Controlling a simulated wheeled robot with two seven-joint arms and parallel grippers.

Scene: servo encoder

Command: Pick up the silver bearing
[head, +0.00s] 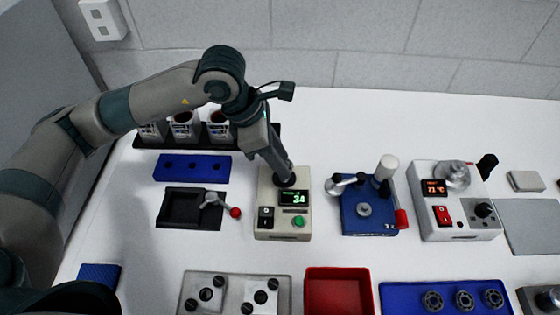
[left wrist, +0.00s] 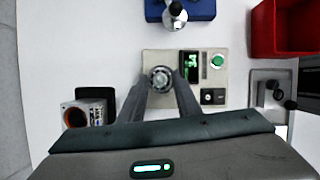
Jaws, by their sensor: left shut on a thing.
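The silver bearing (left wrist: 160,77) shows in the left wrist view as a small round metal ring with a dark middle. It sits between the two fingertips of my left gripper (left wrist: 161,84), over one end of the beige box (left wrist: 205,70). In the head view my left gripper (head: 285,176) points down at the dark round seat of the beige box (head: 264,195) and hides the bearing. The gripper is shut on the bearing. I cannot tell whether the bearing still touches the box. The box has a green-lit display (head: 293,198) and a green button. My right gripper is not in view.
A blue device with levers (head: 362,222) stands close right of the beige box. A black tray with a red-knobbed lever (head: 180,208) is to its left. Behind are cups (head: 186,127). In front are a red bin (head: 337,271) and a blue tray with dark rings (head: 395,297).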

